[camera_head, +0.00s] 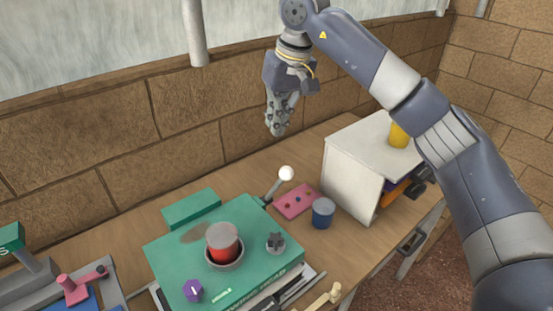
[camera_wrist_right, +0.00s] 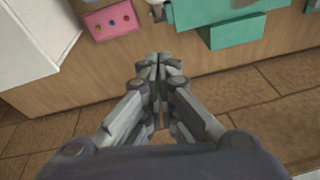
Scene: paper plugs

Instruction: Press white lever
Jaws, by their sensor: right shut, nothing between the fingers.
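The white lever (camera_head: 286,173) has a round white ball on a short dark stalk at the far right corner of a green box (camera_head: 160,252). My right gripper (camera_head: 276,131) is shut and empty, pointing down above and behind the lever, near the brick wall. It is apart from the lever. In the right wrist view my right gripper (camera_wrist_right: 158,60) has its fingertips together, and the lever's base (camera_wrist_right: 158,12) shows at the top edge; its ball is not clearly visible there. My left gripper is out of view.
The green box carries a red button (camera_head: 222,242), a purple knob (camera_head: 193,290) and a grey knob (camera_head: 275,242). A pink panel (camera_head: 296,202), a blue cup (camera_head: 323,213) and a white cabinet (camera_head: 347,178) stand to the right. A brick wall (camera_head: 170,130) closes the back.

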